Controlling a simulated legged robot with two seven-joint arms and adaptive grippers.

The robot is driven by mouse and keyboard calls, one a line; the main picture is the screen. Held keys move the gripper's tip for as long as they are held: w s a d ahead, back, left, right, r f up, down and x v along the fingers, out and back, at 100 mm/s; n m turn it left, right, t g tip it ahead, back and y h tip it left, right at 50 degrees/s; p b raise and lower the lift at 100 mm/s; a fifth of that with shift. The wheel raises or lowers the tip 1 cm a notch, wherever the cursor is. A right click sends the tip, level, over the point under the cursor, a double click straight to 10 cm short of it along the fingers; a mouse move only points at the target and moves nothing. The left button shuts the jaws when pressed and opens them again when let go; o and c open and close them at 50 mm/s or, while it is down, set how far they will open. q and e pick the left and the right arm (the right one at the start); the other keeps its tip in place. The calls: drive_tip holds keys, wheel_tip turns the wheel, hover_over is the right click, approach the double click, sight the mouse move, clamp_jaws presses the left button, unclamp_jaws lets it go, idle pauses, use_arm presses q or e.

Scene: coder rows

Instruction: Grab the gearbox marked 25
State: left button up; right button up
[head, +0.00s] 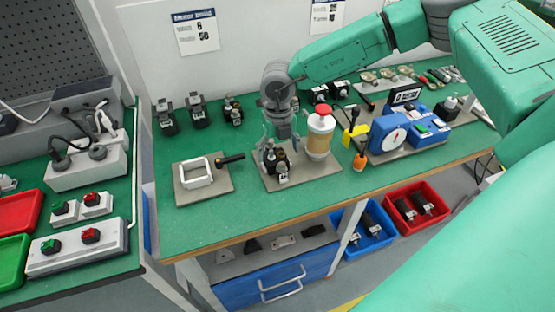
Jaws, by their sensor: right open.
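My right gripper (278,142) hangs from the green arm that comes in from the right. It points down, open, with its fingers just above or around a small black and metal gearbox-like unit (282,172) on a grey plate. I cannot tell if the fingers touch it. Similar dark units stand at the back left of the green bench: one at the far left (166,117), one beside it (197,112) and a smaller one (233,111). No mark 25 can be read on any of them. My left gripper is not in view.
A cream jar with a red lid (320,133) stands close right of the gripper. A white frame (196,173) lies on a plate to the left. A blue scale (408,128) is to the right. The green bench front (230,225) is clear.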

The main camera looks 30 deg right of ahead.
drive_tip(key=shift+a+f, duration=0.15)
drive_tip(key=shift+f, duration=0.45)
drive_tip(key=shift+a+f, duration=0.15)
drive_tip(key=shift+f, duration=0.4)
drive_tip(key=shift+w+a+f, duration=0.1)
drive_tip(key=shift+a+f, duration=0.05)
drive_tip(key=shift+a, duration=0.1)
drive_tip(key=shift+d, duration=0.1)
drive_tip(key=c, duration=1.1)
drive_tip(key=shift+d, duration=0.25)
drive_tip(key=c, duration=0.5)
